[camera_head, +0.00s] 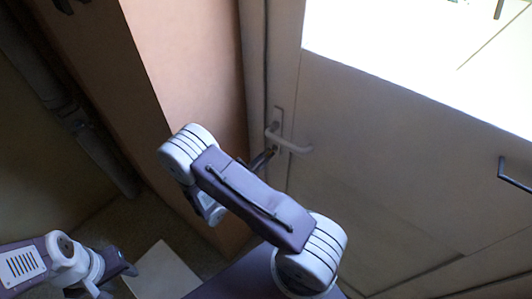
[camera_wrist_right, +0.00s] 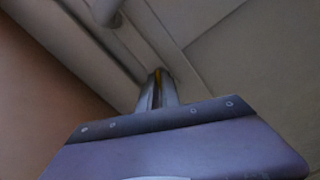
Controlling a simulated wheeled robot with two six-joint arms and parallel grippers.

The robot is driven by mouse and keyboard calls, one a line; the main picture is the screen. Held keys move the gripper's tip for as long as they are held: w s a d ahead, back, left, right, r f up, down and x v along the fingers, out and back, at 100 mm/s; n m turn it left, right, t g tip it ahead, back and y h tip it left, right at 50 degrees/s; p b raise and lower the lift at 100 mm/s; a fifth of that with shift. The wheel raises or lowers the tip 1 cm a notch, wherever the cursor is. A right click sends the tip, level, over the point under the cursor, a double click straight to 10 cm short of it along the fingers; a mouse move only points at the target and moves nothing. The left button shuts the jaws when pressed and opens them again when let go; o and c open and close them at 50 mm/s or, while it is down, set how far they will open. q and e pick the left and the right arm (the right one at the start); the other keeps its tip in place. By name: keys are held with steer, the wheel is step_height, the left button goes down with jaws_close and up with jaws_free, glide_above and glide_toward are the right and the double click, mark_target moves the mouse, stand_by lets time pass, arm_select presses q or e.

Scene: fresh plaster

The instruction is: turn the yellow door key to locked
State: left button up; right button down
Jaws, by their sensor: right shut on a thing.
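The yellow door key (camera_wrist_right: 158,74) shows in the right wrist view as a thin yellow strip between the fingertips of my right gripper (camera_wrist_right: 157,90). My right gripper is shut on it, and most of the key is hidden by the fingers. In the head view my right gripper (camera_head: 262,160) reaches the door plate just below the white lever handle (camera_head: 290,142). The key cannot be made out there. The handle also shows at the top of the right wrist view (camera_wrist_right: 106,12). My left gripper (camera_head: 122,272) is low at the left, away from the door; its fingers are unclear.
The pale door (camera_head: 390,165) fills the right side, with a bright area above and a dark handle (camera_head: 512,178) at the far right. An orange-brown wall (camera_head: 195,70) stands close left of the door frame. A pale flat-topped object (camera_head: 162,274) is near my left gripper.

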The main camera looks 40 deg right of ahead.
steer(key=n+p, duration=0.2)
steer(key=n, duration=0.2)
steer(key=shift+n, duration=0.7)
steer(key=c, duration=1.6)
jaws_free()
steer(key=b+v, duration=0.1)
steer(key=v, duration=0.8)
